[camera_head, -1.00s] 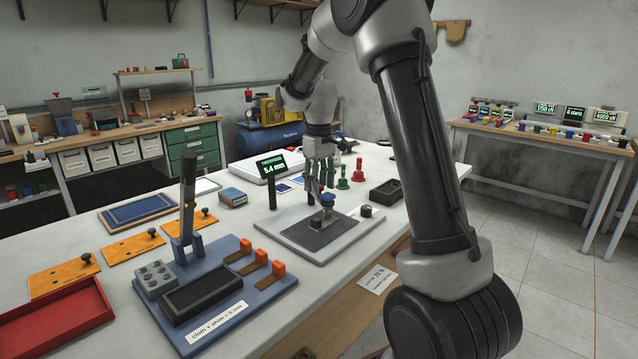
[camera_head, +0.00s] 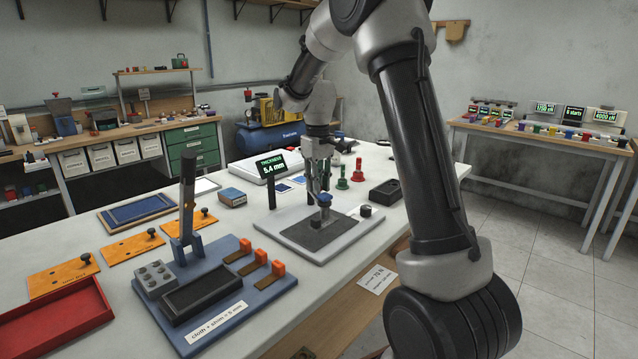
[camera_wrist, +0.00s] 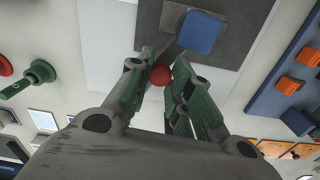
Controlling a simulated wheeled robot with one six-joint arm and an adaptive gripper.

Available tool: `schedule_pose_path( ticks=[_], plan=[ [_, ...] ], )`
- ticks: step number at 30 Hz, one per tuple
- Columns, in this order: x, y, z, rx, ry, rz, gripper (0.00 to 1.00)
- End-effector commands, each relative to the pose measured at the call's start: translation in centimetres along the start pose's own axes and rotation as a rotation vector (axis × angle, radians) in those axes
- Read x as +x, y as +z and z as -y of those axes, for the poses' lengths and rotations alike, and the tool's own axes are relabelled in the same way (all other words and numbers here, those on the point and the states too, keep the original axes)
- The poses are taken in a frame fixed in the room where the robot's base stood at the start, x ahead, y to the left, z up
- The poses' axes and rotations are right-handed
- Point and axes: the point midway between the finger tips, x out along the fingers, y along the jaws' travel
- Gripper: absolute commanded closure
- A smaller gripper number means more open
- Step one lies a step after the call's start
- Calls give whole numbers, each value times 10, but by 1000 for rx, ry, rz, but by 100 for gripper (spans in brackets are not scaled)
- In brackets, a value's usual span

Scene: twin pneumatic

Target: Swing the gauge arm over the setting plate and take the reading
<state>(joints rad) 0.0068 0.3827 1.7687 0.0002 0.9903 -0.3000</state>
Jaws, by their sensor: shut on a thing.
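The thickness gauge stands on a light grey base plate (camera_head: 356,240) with a dark grey pad (camera_head: 309,236) on it. A grey arm runs from the head to a red ball knob (camera_wrist: 161,75). My gripper (camera_head: 319,190) is shut on this red knob, with a green-padded finger on each side of it in the wrist view (camera_wrist: 163,80). The readout (camera_head: 272,165) behind shows "THICKNESS 5.4 mm". I cannot tell which surface is the setting plate.
A small black-and-white knob (camera_head: 366,211) sits on the base plate's right side. Green and red stamps (camera_head: 342,180) and a black tray (camera_head: 385,192) stand behind. A blue fixture with an upright lever (camera_head: 215,290) is at left front. A black post (camera_head: 271,194) stands left.

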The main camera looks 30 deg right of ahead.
Motion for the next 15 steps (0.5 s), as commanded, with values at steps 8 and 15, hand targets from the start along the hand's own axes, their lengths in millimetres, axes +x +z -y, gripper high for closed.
schedule_pose_path(
  ticks=[8,15],
  plan=[
    [0,-7,12,189,0,-1,100],
    [0,-17,24,415,0,-1,100]
  ],
)
